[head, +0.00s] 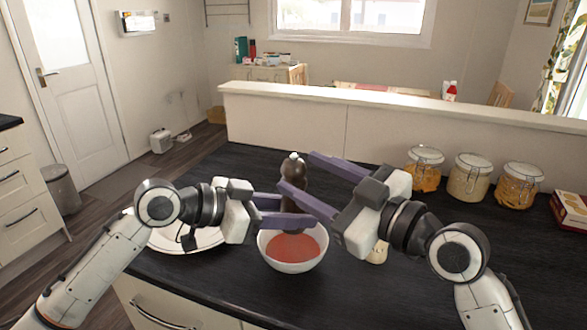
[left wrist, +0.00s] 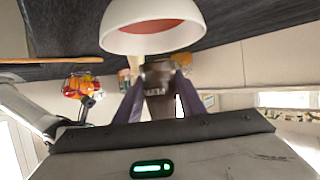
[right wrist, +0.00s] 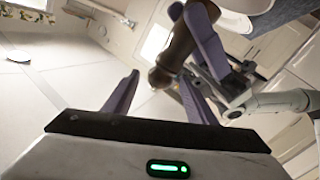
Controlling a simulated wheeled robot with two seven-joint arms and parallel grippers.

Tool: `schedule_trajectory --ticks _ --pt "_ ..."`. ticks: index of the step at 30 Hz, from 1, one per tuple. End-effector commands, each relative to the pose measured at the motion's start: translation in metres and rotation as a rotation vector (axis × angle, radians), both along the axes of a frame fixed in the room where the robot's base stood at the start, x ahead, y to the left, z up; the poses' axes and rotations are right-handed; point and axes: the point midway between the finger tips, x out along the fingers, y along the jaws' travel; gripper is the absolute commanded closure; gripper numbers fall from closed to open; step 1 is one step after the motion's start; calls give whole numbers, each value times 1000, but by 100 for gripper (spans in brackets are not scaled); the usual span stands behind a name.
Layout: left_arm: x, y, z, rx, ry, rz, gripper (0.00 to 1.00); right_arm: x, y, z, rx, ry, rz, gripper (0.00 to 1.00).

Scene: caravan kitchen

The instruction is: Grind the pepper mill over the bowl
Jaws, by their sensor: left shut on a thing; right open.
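The dark brown pepper mill (head: 294,174) stands roughly upright with a silver knob on top, above the far side of the bowl. The white bowl (head: 293,267) holds red soup (head: 292,247) and sits on the dark counter. My left gripper (head: 290,212) is shut on the mill's lower body; its fingers also flank the mill (left wrist: 157,88) in the left wrist view. My right gripper (head: 297,171) is open, with its fingers on either side of the mill's upper part. In the right wrist view the mill's top end (right wrist: 160,76) lies between the open fingers; contact cannot be told.
A white plate (head: 165,240) lies left of the bowl, partly behind my left arm. A small cream-coloured thing (head: 378,252) is partly hidden by my right gripper. Several glass jars (head: 468,177) and a red box (head: 571,210) stand right. A low partition (head: 300,120) bounds the counter's back.

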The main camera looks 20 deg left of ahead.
Motion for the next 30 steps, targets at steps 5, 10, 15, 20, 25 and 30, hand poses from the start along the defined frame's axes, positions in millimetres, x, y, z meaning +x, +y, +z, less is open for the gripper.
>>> schedule_trajectory --ticks 5,10,15,20,25,30 --pt "0 0 1 -1 -2 0 86 12 24 1 2 0 1 49" --pt "0 0 1 -1 -2 0 86 16 33 0 0 0 0 49" --pt "0 0 1 -1 -2 0 86 17 34 0 0 0 0 49" --pt "0 0 1 -1 -2 0 86 17 34 0 0 0 0 57" --pt "0 0 1 -1 -2 0 86 17 33 0 0 0 0 86" --pt "0 0 1 -1 -2 0 86 17 34 -1 -1 1 -8 89"
